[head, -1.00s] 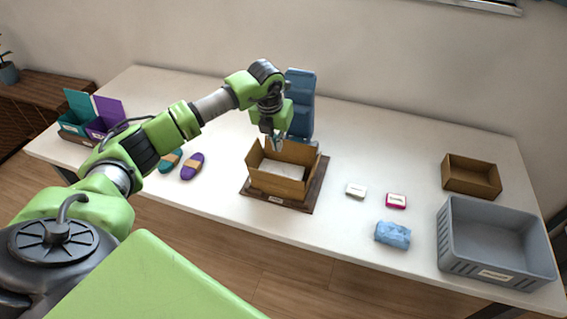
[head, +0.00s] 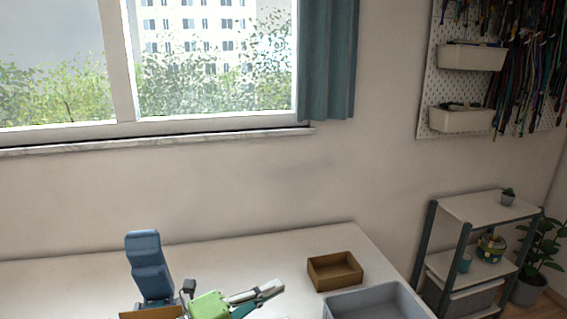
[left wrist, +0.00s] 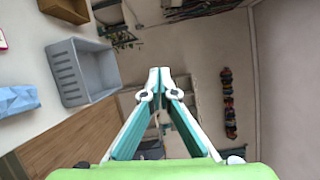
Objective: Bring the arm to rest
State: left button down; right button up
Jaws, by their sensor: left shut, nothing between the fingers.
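My left gripper (head: 270,291) shows low in the head view, with its green body at the bottom and its fingers pointing right. In the left wrist view its two teal-and-white fingers meet at the tips (left wrist: 160,74). It is shut and holds nothing. It is apart from the grey crate (head: 372,302) and the small brown box (head: 335,271), which stand to its right in the head view. My right gripper is in neither view now.
The white table (head: 240,257) is bare behind the gripper. A shelf rack (head: 487,208) stands right. A blue packet (left wrist: 18,100) lies near the crate.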

pick_arm(q)
jog(key=a+r+n+t+y, duration=0.1)
jog(key=a+n+t+y, duration=0.95)
jog(key=n, duration=0.75)
jog(key=s+a+f+n+g+y, duration=0.3)
jog(key=s+a+f+n+g, duration=0.15)
jog(key=f, duration=0.25)
jog(key=s+a+f+n+g+y, duration=0.3)
jog(key=s+a+f+n, duration=0.1)
jog(key=a+f, duration=0.2)
jog(key=s+d+f+n+g+h, duration=0.15)
jog(key=s+f+g, duration=0.4)
jog(key=s, duration=0.65)
jog(key=s+d+f+n+g, duration=0.1)
jog(key=s+d+f+g, duration=0.1)
jog(key=s+f+g, duration=0.65)
notch_tip(320, 180, down, 24)
jog(key=s+t+b, duration=0.2)
jog(key=s+t, duration=0.1)
jog(key=s+a+f+g+b, duration=0.1)
jog(key=s+a+f, duration=0.2)
jog(key=s+f, duration=1.5)
notch_tip(320, 180, down, 2)
jog(key=shift+a+f+m+g, duration=0.2)
jog(key=shift+m+g, duration=0.1)
jog(key=shift+m, duration=0.1)
